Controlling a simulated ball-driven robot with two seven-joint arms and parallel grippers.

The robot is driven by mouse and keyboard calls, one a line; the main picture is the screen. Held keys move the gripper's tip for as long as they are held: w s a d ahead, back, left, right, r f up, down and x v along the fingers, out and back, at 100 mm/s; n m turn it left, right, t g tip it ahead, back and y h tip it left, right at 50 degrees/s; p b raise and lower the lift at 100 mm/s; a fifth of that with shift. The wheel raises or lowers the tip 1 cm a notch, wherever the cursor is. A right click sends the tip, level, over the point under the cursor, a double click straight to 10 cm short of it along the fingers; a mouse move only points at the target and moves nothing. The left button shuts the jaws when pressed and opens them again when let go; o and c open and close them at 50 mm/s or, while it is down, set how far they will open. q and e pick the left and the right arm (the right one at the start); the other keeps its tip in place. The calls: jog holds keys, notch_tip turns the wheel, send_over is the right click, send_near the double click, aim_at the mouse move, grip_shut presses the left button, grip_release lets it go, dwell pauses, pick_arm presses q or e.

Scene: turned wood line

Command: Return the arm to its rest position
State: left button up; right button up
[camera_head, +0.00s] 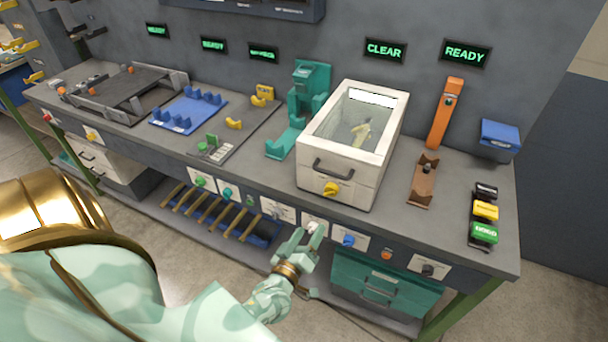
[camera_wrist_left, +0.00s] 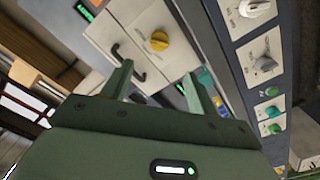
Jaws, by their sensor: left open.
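My left gripper (camera_head: 299,243) is in front of the bench's front panel in the head view, close to a white knob (camera_head: 312,227). Its two fingers also show in the left wrist view (camera_wrist_left: 160,92), spread apart with nothing between them. Whether the fingers touch the panel is hard to tell. The forearm behind it comes in from the lower left. My right gripper does not show in either view.
A white box (camera_head: 338,165) with a clear top and yellow knob stands on the workbench (camera_head: 395,200) above the gripper. A teal drawer (camera_head: 378,284) is below right. A low rack with wooden rods (camera_head: 212,212) is left. Open floor lies in front.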

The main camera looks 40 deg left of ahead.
pick_arm(q)
jog(key=shift+v, duration=1.1)
jog(key=s+d+f+m+g+h+b, duration=0.1)
jog(key=s+d+f+m+g+h, duration=0.25)
jog(key=f, duration=0.65)
jog(key=s+d+f+m+g+h+b, duration=0.15)
jog(key=s+f+m+g, duration=0.35)
jog(key=f, duration=0.5)
jog(key=s+f+m+g+b, duration=0.2)
jog(key=s+f, duration=0.7)
jog(key=s, duration=0.5)
jog(key=s+f+m+g+b, duration=0.3)
jog(key=s+f+g, duration=0.3)
jog(key=s, duration=0.8)
notch_tip(320, 180, down, 3)
jog(key=shift+a+f+m+y+b, duration=0.15)
jog(key=shift+a+m+y+b, duration=0.2)
jog(key=shift+m, duration=0.2)
